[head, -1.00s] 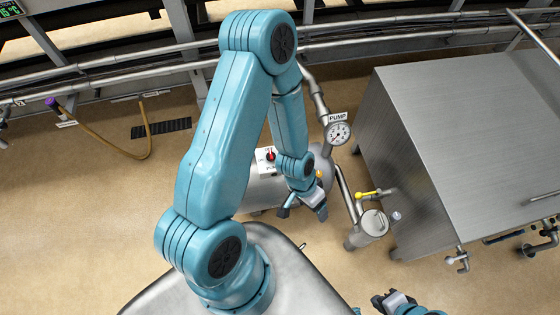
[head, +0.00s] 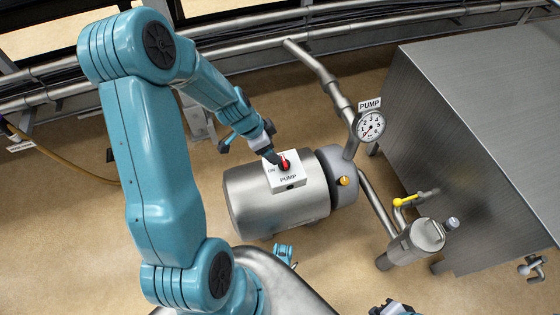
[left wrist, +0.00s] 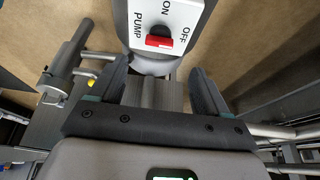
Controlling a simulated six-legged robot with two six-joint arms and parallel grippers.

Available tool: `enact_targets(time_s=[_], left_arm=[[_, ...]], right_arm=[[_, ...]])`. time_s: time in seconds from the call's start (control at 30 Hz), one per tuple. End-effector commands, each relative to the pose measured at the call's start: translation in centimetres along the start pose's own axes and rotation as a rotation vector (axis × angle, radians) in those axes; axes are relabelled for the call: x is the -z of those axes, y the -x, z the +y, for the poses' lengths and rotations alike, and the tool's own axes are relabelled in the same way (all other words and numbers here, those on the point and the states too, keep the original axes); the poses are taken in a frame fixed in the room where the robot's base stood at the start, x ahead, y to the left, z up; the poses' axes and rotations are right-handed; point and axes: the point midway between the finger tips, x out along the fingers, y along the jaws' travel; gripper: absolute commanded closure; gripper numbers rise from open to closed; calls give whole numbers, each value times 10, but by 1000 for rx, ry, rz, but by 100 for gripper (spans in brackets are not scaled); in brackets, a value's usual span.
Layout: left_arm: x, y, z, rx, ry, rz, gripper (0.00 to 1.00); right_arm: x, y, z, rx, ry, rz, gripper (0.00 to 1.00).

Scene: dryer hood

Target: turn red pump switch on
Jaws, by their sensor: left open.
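The red pump switch (head: 284,165) is a knob on a white box (head: 288,183) marked ON and PUMP, on top of a steel pump (head: 250,205). In the left wrist view the red knob (left wrist: 159,41) lies sideways, with its right end toward the OFF lettering; ON is above. My left gripper (head: 250,149) is open, with one finger at the switch box, partly covering its upper left corner. In the left wrist view its fingers (left wrist: 158,72) stand wide apart below the knob, with nothing between them; contact cannot be told. My right gripper (head: 391,308) is partly cut off at the bottom edge.
A gauge labelled PUMP (head: 370,126) stands on the pipe right of the pump. A yellow-handled valve (head: 405,201) and a steel canister (head: 428,235) are farther right, beside a large steel tank (head: 480,130). Pipes (head: 330,78) run behind the pump.

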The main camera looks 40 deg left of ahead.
Motion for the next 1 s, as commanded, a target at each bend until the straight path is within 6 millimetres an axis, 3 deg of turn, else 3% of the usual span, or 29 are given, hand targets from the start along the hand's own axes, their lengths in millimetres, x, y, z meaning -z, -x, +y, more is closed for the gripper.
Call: enact_targets(time_s=[0.03,0.1,0.33,0.5,0.8,1.0], left_arm=[[-2,-18,2,-4,1,-2,23],[-1,-35,2,-4,0,-1,23],[-1,-76,1,-1,1,-1,23],[-1,-88,0,0,2,0,23],[-3,-89,-3,1,2,0,23],[-3,-89,-3,1,2,0,80]], right_arm=[[0,-8,3,0,0,0,100],[2,-14,6,0,-4,4,100],[6,-27,14,-2,-15,14,100],[8,-30,16,-2,-19,19,100],[8,-29,16,-2,-20,20,100],[8,-29,16,-2,-19,19,100]])
